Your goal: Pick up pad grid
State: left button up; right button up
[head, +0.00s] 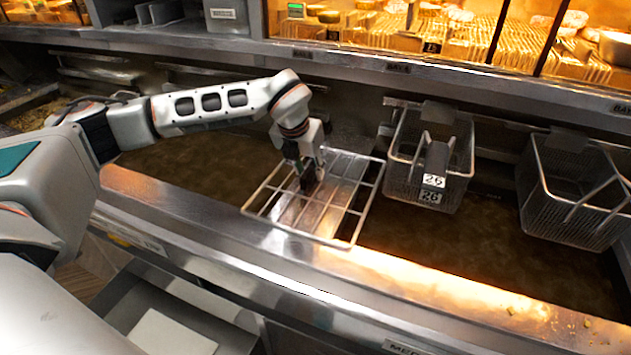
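The pad grid (325,204) is a flat silver wire rack with a few crossing bars. It lies roughly level between the dark fryer wells in the head view, its near edge over the steel front ledge. My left gripper (313,178) points down onto the upper left part of the grid, with its fingers among the bars. The fingers are small and dark here, so I cannot tell whether they are closed on a bar. My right gripper is out of view.
A wire fryer basket (428,165) marked 26 hangs right of the grid, and another basket (575,190) hangs farther right. Dark oil (470,250) fills the wells. The steel front ledge (440,290) is mostly clear. A lit food display (440,30) stands behind.

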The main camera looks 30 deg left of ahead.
aim_at(310, 168)
pick_arm(q)
jog(key=shift+w+f, duration=0.2)
jog(key=shift+f, duration=0.25)
grip_shut()
jog(key=shift+r, duration=0.1)
notch_tip(310, 168, up, 20)
jog(key=shift+b, duration=0.35)
